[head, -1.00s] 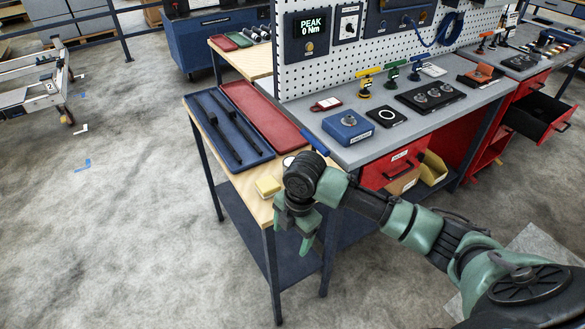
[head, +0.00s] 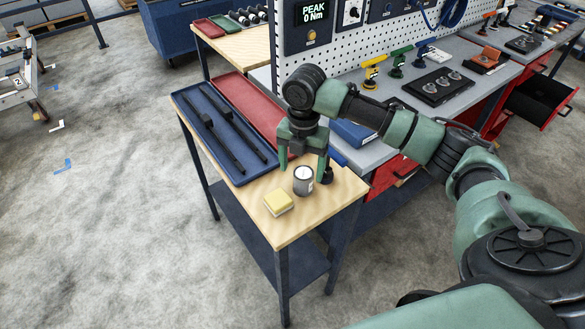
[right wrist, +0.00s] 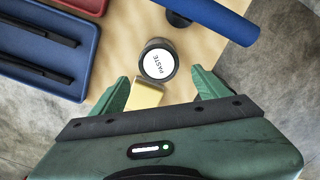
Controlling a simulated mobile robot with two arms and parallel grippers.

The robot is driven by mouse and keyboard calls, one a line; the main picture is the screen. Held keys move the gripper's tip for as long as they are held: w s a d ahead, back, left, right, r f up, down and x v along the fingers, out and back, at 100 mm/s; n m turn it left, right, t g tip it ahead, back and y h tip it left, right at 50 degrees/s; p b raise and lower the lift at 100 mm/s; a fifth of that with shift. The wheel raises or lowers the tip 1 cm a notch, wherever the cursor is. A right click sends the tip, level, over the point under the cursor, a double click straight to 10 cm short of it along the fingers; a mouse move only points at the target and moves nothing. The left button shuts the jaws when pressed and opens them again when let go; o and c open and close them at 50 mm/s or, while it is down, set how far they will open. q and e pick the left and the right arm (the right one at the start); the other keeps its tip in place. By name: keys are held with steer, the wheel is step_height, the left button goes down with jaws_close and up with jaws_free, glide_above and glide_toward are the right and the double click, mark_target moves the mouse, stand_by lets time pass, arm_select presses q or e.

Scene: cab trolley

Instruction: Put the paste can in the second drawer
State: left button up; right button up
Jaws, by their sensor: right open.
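The paste can (head: 304,181) is a small grey can with a white top, upright on the wooden side table (head: 262,217). In the right wrist view the can (right wrist: 158,62) shows its white lid marked PASTE. My right gripper (head: 304,168) points down just behind and above the can, open and empty. In the right wrist view its fingers (right wrist: 163,88) stand apart, with the can ahead of and between them. A red drawer (head: 385,178) shows partly under the grey bench, behind my right arm. An open drawer (head: 541,101) with a dark inside stands at the far right. My left gripper is out of view.
A blue tray (head: 222,130) with two black bars and a red tray (head: 250,105) lie behind. A small dark object (head: 327,176) stands right of the can.

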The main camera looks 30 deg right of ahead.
mark_target(303, 174)
steer(key=shift+w+d+r, duration=0.3)
steer(key=shift+s+f+p, duration=0.2)
steer(key=shift+f+p, duration=0.3)
steer(key=shift+f, duration=0.75)
step_height(303, 174, down, 4)
steer(key=shift+w+d+r+p, duration=0.1)
steer(key=shift+w+d+p, duration=0.05)
steer(key=shift+p, duration=0.5)
steer(key=shift+f, duration=0.5)
jaws_close()
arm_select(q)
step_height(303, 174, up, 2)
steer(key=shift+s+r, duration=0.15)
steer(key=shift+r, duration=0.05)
arm_select(e)
steer(key=shift+r, duration=0.15)
